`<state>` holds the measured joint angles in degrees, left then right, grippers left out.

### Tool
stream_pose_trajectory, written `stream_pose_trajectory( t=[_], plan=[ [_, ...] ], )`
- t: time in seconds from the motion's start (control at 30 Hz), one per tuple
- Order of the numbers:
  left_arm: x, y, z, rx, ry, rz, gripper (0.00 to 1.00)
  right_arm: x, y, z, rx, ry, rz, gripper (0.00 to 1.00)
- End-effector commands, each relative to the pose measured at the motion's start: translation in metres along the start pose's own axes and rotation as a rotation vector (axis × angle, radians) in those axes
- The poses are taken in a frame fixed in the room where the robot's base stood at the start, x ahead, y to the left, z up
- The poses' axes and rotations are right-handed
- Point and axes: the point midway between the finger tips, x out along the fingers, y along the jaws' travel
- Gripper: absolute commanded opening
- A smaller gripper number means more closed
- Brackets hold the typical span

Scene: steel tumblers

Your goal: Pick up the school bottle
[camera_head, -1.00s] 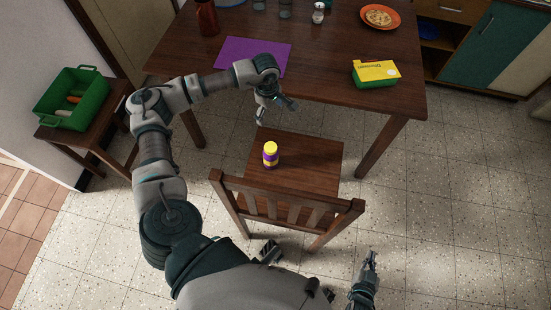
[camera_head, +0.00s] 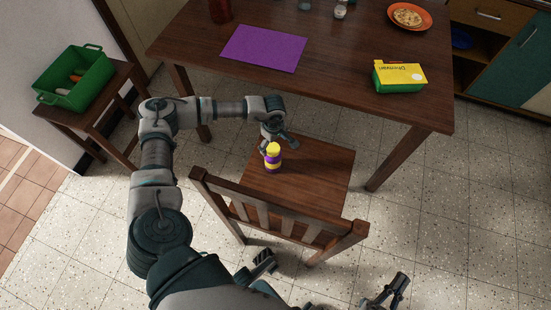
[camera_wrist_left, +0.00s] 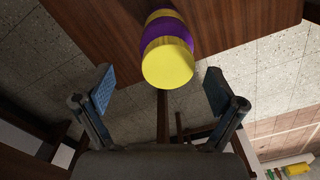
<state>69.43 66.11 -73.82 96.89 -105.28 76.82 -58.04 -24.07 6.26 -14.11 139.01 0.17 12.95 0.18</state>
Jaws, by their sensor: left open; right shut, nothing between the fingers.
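The school bottle (camera_head: 273,158) is small, with a yellow cap and a purple and yellow body. It stands upright on the seat of the wooden chair (camera_head: 310,170). My left gripper (camera_head: 279,143) is open right by the bottle, at its far side in the head view. In the left wrist view the bottle (camera_wrist_left: 168,55) shows cap first, ahead of and between the two spread fingers of the gripper (camera_wrist_left: 160,98). I cannot tell whether a finger touches it. My right gripper (camera_head: 394,292) is shut and empty, low over the floor at the bottom right.
The chair's slatted backrest (camera_head: 275,213) stands between my body and the seat. Behind the seat is the dining table (camera_head: 330,60) with a purple mat (camera_head: 264,48), a yellow-green box (camera_head: 400,76) and an orange plate (camera_head: 409,17). A green crate (camera_head: 77,78) sits on a side stool.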

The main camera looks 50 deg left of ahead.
Motion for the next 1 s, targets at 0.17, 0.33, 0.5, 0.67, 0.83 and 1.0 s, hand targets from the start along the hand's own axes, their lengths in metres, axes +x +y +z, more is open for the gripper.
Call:
stream_pose_trajectory(
  t=[0.17,0.33,0.5,0.67,0.83,1.0],
  plan=[
    [0.017,-0.003,0.000,0.000,0.000,-0.003,0.94,-0.002,-0.002,-0.009,0.006,0.084,-0.002,0.00],
    [0.043,-0.008,0.000,-0.002,0.000,-0.005,0.94,-0.009,-0.005,-0.029,0.017,0.244,-0.006,0.00],
    [0.055,-0.008,0.001,-0.002,-0.002,-0.001,0.94,-0.016,-0.006,-0.043,0.024,0.343,-0.007,0.00],
    [0.054,-0.008,0.001,-0.002,-0.001,0.001,0.94,-0.016,-0.006,-0.047,0.025,0.355,-0.007,0.00],
    [0.054,-0.007,0.002,-0.001,0.000,0.001,0.72,-0.016,-0.005,-0.046,0.026,0.353,-0.006,0.00],
    [0.054,-0.007,0.001,-0.002,-0.001,0.001,0.29,-0.014,-0.006,-0.045,0.024,0.352,-0.007,0.00]
  ],
)
